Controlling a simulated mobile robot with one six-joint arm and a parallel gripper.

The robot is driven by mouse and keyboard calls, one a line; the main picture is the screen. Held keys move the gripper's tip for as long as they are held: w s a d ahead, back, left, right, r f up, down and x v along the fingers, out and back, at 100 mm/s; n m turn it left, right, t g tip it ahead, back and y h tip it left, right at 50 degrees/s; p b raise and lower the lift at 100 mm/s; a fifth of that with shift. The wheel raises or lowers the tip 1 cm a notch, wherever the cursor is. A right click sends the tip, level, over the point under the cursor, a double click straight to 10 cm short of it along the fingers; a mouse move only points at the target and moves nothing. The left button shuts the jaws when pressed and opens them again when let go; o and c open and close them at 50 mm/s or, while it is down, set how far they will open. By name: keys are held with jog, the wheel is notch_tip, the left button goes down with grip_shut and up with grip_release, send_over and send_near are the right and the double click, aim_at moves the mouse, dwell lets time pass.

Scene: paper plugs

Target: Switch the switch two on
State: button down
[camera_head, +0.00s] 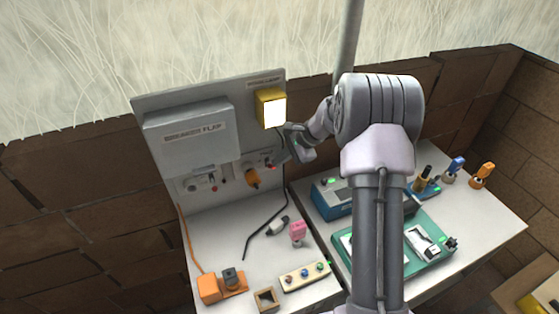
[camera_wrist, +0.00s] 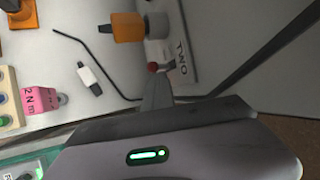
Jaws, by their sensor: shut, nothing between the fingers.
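Switch two is a small red-tipped toggle (camera_wrist: 152,67) beside the label "TWO" (camera_wrist: 182,62) on the grey wall panel (camera_head: 218,102). In the wrist view my gripper (camera_wrist: 157,88) is shut and empty, its narrow fingertips right by the toggle. I cannot tell whether they touch it, nor which way the toggle is set. In the head view my gripper (camera_head: 299,148) is in front of the panel's right edge, close to the switch. A yellow-framed lamp (camera_head: 271,108) above shows a bright white face.
An orange plug (camera_wrist: 127,27) sits in a socket close beside the switch. The closed breaker flap box (camera_head: 191,136) juts out at left. A black cable (camera_head: 263,224), pink plug (camera_head: 298,231) and button strip (camera_head: 304,276) lie on the bench below. A teal tray (camera_head: 430,243) stands at right.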

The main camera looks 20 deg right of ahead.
jog(key=p+v, duration=0.3)
jog(key=v, duration=1.4)
jog(key=shift+s+r, duration=0.15)
jog(key=shift+r, duration=0.1)
jog(key=s+a+n+h+b, duration=0.3)
jog(key=s+a+n+b, duration=0.65)
jog(key=s+a, duration=1)
jog(key=s+a+f+n+t+b, duration=0.1)
jog(key=s+a+f+n+b, duration=0.2)
jog(key=s+f, duration=0.3)
jog(key=s+a+b, duration=0.1)
jog(key=s, duration=0.1)
jog(key=shift+s+h+b, duration=0.25)
jog(key=shift+h+b, duration=0.05)
jog(key=shift+b, duration=0.05)
